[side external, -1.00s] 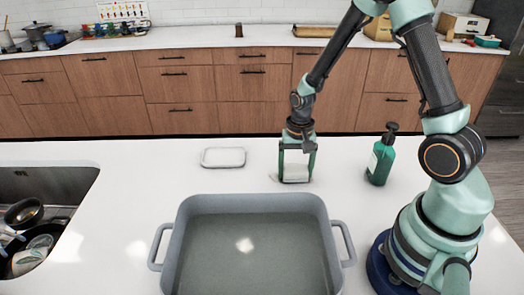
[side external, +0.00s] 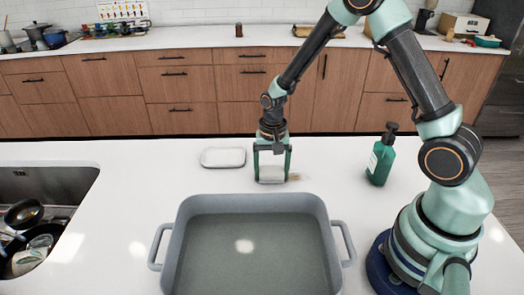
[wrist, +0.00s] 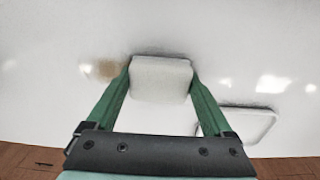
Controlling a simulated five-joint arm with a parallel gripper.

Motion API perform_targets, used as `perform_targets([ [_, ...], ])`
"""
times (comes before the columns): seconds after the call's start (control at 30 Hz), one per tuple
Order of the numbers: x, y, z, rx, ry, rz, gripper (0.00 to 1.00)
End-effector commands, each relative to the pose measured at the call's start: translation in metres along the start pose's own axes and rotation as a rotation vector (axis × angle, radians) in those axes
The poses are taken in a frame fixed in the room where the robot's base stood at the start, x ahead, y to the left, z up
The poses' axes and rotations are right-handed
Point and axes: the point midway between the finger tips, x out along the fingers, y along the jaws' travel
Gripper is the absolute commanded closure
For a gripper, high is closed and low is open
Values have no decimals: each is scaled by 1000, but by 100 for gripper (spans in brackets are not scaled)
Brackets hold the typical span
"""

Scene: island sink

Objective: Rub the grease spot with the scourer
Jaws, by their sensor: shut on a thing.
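My gripper (side external: 272,176) is shut on the white scourer (side external: 271,173), a pale block held between the two green fingers. The scourer also shows in the wrist view (wrist: 161,78). It is low at the white counter and appears to rest on it. The grease spot (wrist: 102,69) is a brownish smear on the counter, just left of the scourer in the wrist view. In the side view a small tan part of the spot (side external: 294,177) shows just right of the gripper. The scourer may hide part of it.
A white shallow dish (side external: 223,158) lies left of my gripper. A grey tub (side external: 180,245) of water stands in front. A green pump bottle (side external: 381,160) stands to the right. A sink (side external: 50,182) with dishes is at the far left.

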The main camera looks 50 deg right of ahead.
Motion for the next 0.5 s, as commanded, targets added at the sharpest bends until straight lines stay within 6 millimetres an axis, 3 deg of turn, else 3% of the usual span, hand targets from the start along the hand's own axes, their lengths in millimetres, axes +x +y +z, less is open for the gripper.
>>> perform_targets([
  [0.5,0,49,1,3,-2,2,84],
])
